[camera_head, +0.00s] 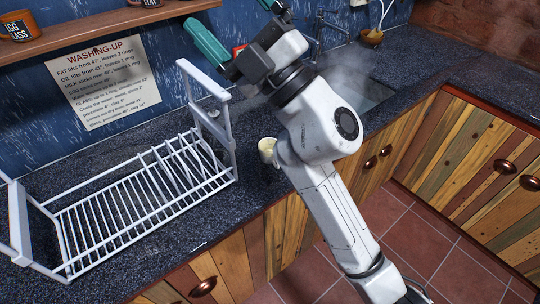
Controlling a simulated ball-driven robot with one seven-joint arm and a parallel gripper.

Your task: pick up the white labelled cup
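A small pale cup (265,147) stands on the dark counter, to the right of the white dish rack, near the counter's front edge. My arm covers part of its right side, and I cannot make out a label on it. My gripper (238,24) is at the top middle, up and beyond the cup, well apart from it. Its two teal fingers are spread wide with nothing visible between them.
An empty white wire dish rack (66,219) fills the left counter. A steaming sink (378,97) lies right, partly behind my arm.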

